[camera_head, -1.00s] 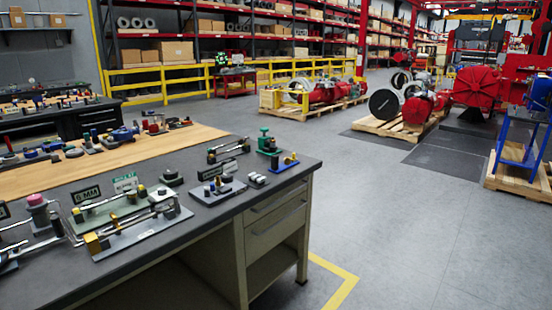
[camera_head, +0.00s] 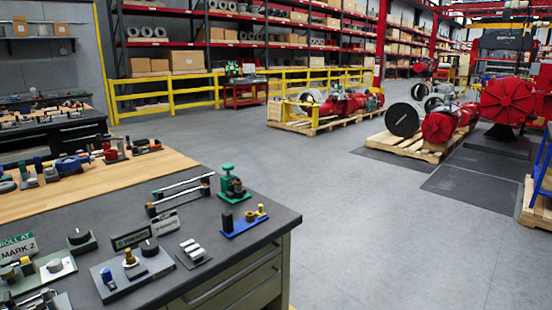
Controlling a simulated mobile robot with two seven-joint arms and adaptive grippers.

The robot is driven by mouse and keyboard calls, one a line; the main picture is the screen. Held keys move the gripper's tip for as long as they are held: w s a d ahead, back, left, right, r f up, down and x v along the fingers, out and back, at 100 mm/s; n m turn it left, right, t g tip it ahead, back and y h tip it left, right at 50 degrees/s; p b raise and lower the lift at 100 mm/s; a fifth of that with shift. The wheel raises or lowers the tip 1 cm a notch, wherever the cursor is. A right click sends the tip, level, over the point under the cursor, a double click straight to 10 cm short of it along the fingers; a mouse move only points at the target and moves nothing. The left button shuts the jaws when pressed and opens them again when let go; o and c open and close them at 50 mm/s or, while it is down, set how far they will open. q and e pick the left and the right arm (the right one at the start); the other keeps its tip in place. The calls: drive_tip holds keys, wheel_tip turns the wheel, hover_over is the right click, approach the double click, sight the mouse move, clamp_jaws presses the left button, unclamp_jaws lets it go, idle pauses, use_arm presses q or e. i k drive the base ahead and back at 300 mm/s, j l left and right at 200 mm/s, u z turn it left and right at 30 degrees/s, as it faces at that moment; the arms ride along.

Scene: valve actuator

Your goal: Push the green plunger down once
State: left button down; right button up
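A green device with a round green knob on top and a green base, which looks like the green plunger (camera_head: 228,172), stands upright near the far right corner of the dark workbench (camera_head: 262,200). A dark cylindrical part sits beside its stem. Nothing touches it. Neither of my grippers is in view.
A blue plate with black and yellow parts (camera_head: 245,222) lies just in front of the green device. Two rails on black supports (camera_head: 180,192) stand to its left. A grey plate with knobs (camera_head: 132,272) lies nearer. The floor right of the bench (camera_head: 390,240) is clear.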

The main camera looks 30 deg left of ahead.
sight(228, 167)
drive_tip(key=i+u, duration=0.15)
drive_tip(key=i, duration=0.45)
drive_tip(key=i+l+u, duration=0.15)
drive_tip(key=i, duration=0.4)
drive_tip(key=i+l+u, duration=0.15)
drive_tip(key=i, duration=0.45)
drive_tip(key=i+l+u, duration=0.2)
drive_tip(key=i+u, duration=0.2)
drive_tip(key=i+l+u, duration=0.3)
drive_tip(key=u, duration=0.15)
drive_tip(key=i+l+u, duration=0.25)
drive_tip(key=l+u, duration=0.15)
drive_tip(key=i+l+u, duration=0.2)
drive_tip(key=l+u, duration=0.25)
drive_tip(key=l, duration=0.15)
drive_tip(key=i+l+u, duration=0.15)
drive_tip(key=l+u, duration=0.25)
drive_tip(key=l, duration=0.15)
